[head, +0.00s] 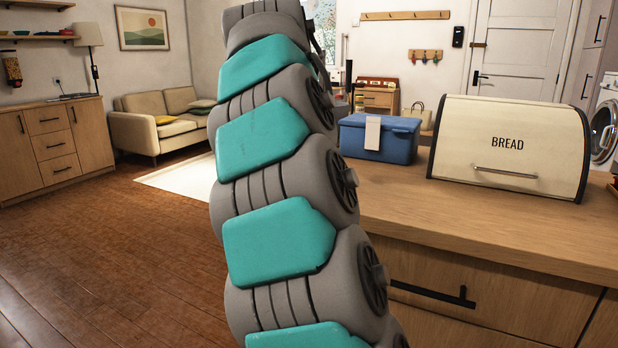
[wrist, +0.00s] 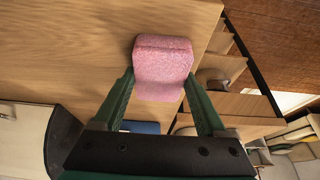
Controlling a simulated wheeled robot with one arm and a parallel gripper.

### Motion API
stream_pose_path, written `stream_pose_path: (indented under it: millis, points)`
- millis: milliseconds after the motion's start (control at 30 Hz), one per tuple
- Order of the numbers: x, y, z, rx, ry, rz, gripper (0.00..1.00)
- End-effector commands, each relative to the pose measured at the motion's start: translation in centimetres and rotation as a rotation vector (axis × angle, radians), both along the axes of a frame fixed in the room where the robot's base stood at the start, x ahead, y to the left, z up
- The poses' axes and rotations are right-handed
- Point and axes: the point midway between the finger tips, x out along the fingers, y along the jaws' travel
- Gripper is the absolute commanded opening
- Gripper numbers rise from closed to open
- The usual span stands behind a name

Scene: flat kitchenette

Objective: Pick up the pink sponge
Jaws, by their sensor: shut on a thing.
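The pink sponge (wrist: 163,62) shows in the wrist view, a speckled block with rounded corners. My gripper (wrist: 159,88) has its two green fingers on either side of it and is shut on it. The wooden counter shows behind the sponge; I cannot tell how far the sponge is above it. In the head view, my arm fills the middle of the picture and the sponge and gripper are hidden.
The cream bread box (head: 510,145) and a blue lidded box (head: 379,138) stand on the wooden counter (head: 480,225). The counter front is clear. A sofa (head: 160,118) stands far left across open floor.

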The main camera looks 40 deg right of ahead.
Motion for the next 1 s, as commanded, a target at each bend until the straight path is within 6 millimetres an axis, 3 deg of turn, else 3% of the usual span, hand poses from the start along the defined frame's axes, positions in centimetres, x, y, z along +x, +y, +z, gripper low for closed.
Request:
stream_pose_path:
  millis: [67, 367, 1000]
  points:
    - [0.00, 0.00, 0.00, 0.000, 0.000, 0.000, 0.57]
    - [0.01, 0.00, 0.00, 0.000, 0.000, 0.000, 0.23]
    - [0.01, -0.03, 0.41, -0.002, -0.001, 0.000, 0.22]
